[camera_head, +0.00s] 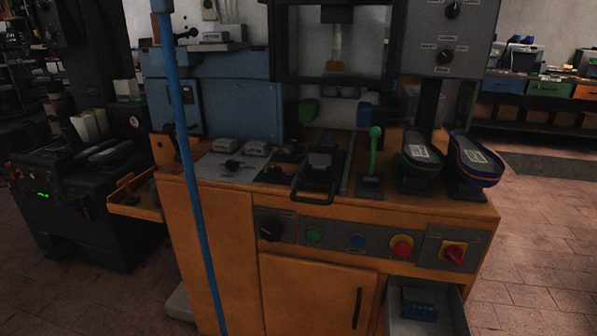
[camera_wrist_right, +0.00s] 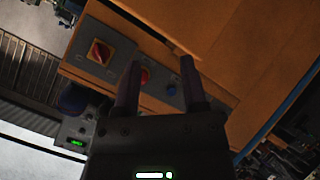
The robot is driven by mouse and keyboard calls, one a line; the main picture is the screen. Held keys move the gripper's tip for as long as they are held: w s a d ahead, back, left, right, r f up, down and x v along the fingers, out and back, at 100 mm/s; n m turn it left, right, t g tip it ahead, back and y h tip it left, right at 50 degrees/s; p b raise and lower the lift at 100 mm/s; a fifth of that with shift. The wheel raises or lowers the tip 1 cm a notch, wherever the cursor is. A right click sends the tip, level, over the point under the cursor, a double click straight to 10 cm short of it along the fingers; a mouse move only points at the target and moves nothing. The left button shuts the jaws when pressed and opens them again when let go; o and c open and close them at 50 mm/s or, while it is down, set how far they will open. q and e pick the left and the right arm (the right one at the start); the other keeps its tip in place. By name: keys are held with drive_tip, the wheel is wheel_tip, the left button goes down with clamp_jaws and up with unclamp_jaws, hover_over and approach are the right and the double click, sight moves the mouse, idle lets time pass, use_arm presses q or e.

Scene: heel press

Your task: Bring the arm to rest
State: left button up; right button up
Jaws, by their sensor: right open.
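My right gripper (camera_wrist_right: 161,64) shows in the right wrist view. Its two dark fingers are apart with nothing between them. The fingers overlap the view of the orange press cabinet (camera_wrist_right: 235,50) and its control panel; I cannot tell the exact distance. A red emergency button (camera_wrist_right: 144,76) and a blue button (camera_wrist_right: 171,89) show between the fingers. Neither gripper shows in the head view, and my left gripper is in no view. The heel press bench (camera_head: 215,225) stands in front of me in the head view.
A green-knobbed lever (camera_head: 374,150) and two sole-shaped pads, green-edged (camera_head: 421,150) and blue-edged (camera_head: 474,158), stand on the bench top. A drawer (camera_head: 427,318) is open at lower right. A blue pole (camera_head: 185,160) rises at left. Open tiled floor (camera_head: 545,215) lies right.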

drive_tip(key=s+a+f+g+y+p, duration=0.1)
drive_tip(key=s+a+f+g, duration=0.1)
drive_tip(key=s+f, duration=0.45)
drive_tip(key=s+a+f+g+y+p, duration=0.1)
drive_tip(key=s+a+f+g+y, duration=0.15)
drive_tip(key=s+f, duration=0.4)
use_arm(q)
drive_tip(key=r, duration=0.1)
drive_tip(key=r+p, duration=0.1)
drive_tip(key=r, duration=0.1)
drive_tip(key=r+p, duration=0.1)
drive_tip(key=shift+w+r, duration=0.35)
use_arm(e)
drive_tip(key=s+d+f+g, duration=0.1)
drive_tip(key=s+g, duration=0.2)
drive_tip(key=s, duration=1.1)
drive_tip(key=s+d+f+m+g, duration=0.1)
drive_tip(key=s+g, duration=0.3)
drive_tip(key=s, duration=1.1)
drive_tip(key=shift+s+f+m, duration=0.25)
drive_tip(key=shift+f+m, duration=0.05)
drive_tip(key=shift+f, duration=0.3)
